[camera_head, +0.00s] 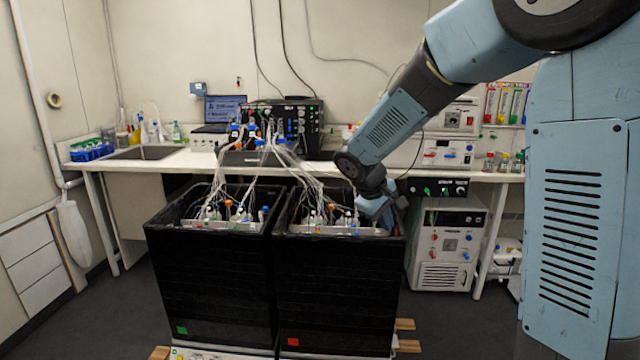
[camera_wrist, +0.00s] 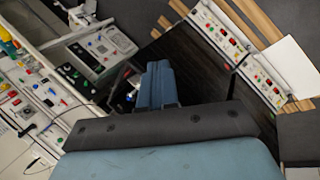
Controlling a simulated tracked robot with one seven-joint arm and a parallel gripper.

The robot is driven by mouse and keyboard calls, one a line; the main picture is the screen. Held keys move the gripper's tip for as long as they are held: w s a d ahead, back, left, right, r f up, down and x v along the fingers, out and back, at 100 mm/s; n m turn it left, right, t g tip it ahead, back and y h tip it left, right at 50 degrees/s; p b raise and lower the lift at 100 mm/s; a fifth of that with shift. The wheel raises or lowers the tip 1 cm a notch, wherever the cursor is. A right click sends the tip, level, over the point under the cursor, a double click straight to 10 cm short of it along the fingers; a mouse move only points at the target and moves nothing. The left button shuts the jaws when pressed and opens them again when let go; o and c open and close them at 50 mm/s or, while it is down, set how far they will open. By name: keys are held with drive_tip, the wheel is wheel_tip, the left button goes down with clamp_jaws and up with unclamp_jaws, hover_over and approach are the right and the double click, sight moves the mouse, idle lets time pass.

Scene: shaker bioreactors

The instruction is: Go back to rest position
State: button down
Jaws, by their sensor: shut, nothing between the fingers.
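My arm reaches in from the upper right in the head view. My gripper (camera_head: 376,208) is at its lower end, by the right rear corner of the right black bioreactor box (camera_head: 338,290). In the wrist view my gripper (camera_wrist: 158,85) shows as blue fingers pressed together, with nothing held. The dark side of a black box (camera_wrist: 200,70) lies beyond the fingers. The exact gap between the fingertips and the box rim cannot be told.
A left black box (camera_head: 208,285) stands beside the right one, with tubes rising from both. Behind is a white bench (camera_head: 160,164) with a laptop (camera_head: 222,110) and a black control unit (camera_head: 290,122). A white cabinet unit (camera_head: 447,240) stands under the bench. Floor (camera_head: 90,310) is clear at left.

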drive_tip(key=s+d+r+m+y, duration=0.1)
drive_tip(key=s+d+r+m, duration=0.1)
drive_tip(key=s, duration=0.7)
drive_tip(key=s+d+r+m+t+y, duration=0.1)
drive_tip(key=s+d+r+m+y, duration=0.1)
drive_tip(key=s, duration=0.7)
drive_tip(key=s+d+r+m+t+y, duration=0.1)
drive_tip(key=s+d+r+m, duration=0.2)
drive_tip(key=s+r, duration=0.3)
drive_tip(key=s+m, duration=0.1)
drive_tip(key=s, duration=0.3)
drive_tip(key=shift+d+y, duration=0.25)
drive_tip(key=shift+y, duration=0.05)
drive_tip(key=shift+a, duration=0.1)
